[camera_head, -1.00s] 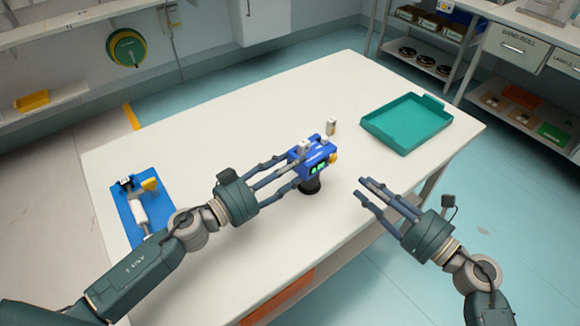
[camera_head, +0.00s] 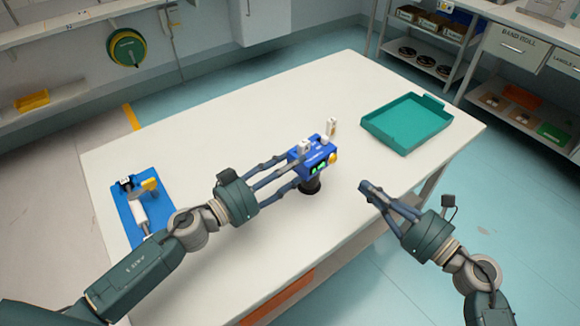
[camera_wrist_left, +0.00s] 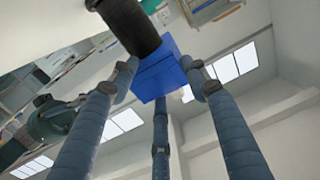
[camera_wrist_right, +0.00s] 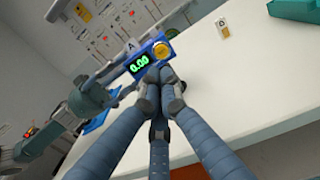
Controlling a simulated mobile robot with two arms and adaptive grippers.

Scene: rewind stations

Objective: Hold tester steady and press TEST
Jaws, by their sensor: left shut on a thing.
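The blue tester (camera_head: 310,158) stands on a black base (camera_head: 310,187) on the white table. It has a green display and a yellow button (camera_head: 333,158). My left gripper (camera_head: 296,165) is shut on the tester from the left; the left wrist view shows its fingers around the blue body (camera_wrist_left: 160,75). My right gripper (camera_head: 366,188) is shut and empty, apart from the tester, to its right and nearer the table's front edge. In the right wrist view its fingertips (camera_wrist_right: 158,75) are together below the display (camera_wrist_right: 138,64), which reads 0.00, and the yellow button (camera_wrist_right: 161,50).
A small pale item (camera_head: 332,127) stands behind the tester. A teal tray (camera_head: 407,124) lies at the table's right. A blue mat (camera_head: 127,205) with tools lies at the left. The table between tester and tray is clear.

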